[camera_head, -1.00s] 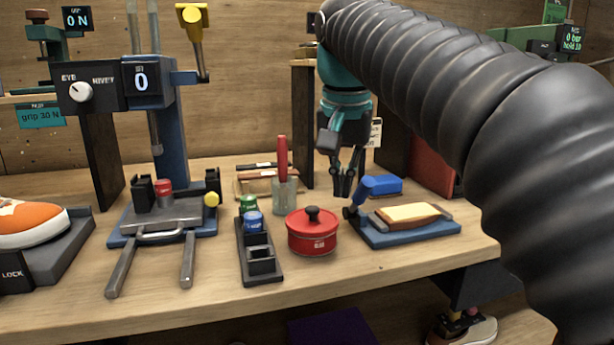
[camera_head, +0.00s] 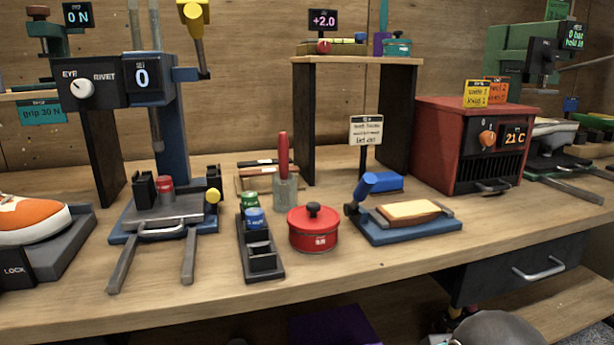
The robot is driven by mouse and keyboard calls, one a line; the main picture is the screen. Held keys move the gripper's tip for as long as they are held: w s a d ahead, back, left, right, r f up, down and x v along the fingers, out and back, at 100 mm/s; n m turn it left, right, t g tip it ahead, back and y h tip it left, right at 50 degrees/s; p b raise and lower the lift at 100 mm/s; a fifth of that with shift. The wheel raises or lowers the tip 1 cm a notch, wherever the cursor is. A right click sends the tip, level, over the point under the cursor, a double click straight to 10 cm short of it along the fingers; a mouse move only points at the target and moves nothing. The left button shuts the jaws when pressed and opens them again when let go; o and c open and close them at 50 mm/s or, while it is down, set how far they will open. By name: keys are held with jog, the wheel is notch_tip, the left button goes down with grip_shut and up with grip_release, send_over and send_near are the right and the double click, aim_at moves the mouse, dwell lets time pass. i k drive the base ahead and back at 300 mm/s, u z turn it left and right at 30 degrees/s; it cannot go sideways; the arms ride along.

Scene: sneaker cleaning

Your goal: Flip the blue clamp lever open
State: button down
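The blue clamp lever (camera_head: 364,190) stands tilted up and to the right at the left end of a blue clamp base (camera_head: 425,233) on the right half of the bench. A dark pivot piece sits at its foot. A tan-topped brown block (camera_head: 409,211) lies on the base, to the right of the lever. A blue block (camera_head: 385,182) lies behind it. My gripper is out of view, and nothing touches the lever.
A red lidded pot (camera_head: 313,232) stands left of the clamp. A small sign (camera_head: 366,130) on a dark post is behind it. A red oven (camera_head: 465,150) stands behind right. Bare bench lies in front of the clamp.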

aim_at(367, 182)
jog(key=z, duration=0.55)
jog(key=k, duration=0.8)
jog(key=z, duration=0.05)
